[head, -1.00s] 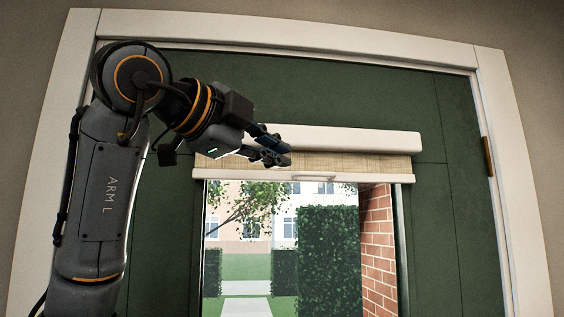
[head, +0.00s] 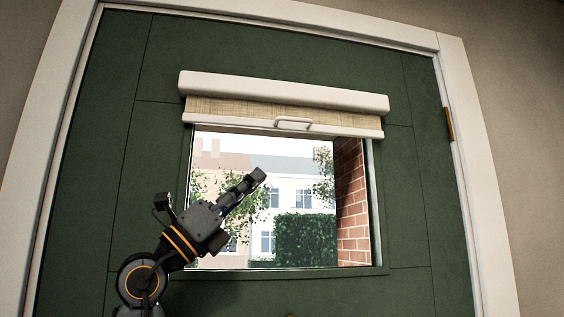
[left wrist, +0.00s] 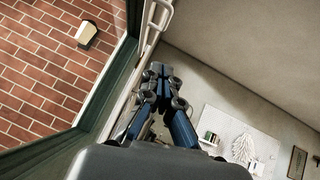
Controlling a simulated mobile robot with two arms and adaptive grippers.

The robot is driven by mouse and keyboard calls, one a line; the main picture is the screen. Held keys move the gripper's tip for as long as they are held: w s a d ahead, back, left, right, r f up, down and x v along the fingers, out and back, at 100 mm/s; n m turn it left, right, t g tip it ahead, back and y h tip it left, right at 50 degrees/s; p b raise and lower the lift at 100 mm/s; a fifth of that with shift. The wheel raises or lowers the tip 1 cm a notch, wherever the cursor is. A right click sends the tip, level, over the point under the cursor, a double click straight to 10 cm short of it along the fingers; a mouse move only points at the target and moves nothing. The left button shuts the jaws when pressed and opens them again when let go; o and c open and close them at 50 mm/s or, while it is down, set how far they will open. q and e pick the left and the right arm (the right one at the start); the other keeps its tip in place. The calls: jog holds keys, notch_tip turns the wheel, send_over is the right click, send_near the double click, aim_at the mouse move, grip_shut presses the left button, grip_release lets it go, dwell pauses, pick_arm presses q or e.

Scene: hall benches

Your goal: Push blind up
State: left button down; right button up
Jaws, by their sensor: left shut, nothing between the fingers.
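The blind (head: 240,109) is a short strip of beige woven fabric at the top of the window in the green door. It hangs below a white head box (head: 285,92). Its white bottom rail (head: 220,123) carries a small white handle (head: 294,123). My left gripper (head: 257,176) is shut and empty, in front of the glass, below and left of the handle and apart from it. In the left wrist view the shut fingers (left wrist: 158,72) point up near the white rail and handle (left wrist: 158,20). My right gripper is not in view.
The green door (head: 410,200) has a white frame (head: 465,190) and a brass hinge (head: 448,124) at the right. Most of the window is uncovered, showing a hedge and brick wall (head: 352,205). The left wrist view shows a board (left wrist: 235,140) on the room's wall.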

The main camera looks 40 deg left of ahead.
pick_arm(q)
jog(key=p, duration=0.5)
send_near(304, 122)
jog(key=w+d, duration=0.2)
jog(key=r, duration=0.1)
jog(key=w+r+p, duration=0.1)
jog(key=r, duration=0.1)
jog(key=shift+a+r+p, duration=0.15)
jog(key=shift+a+p, duration=0.05)
jog(key=shift+p, duration=0.1)
jog(key=shift+a+r, duration=0.2)
jog(key=shift+r, duration=0.15)
jog(key=shift+w, duration=0.1)
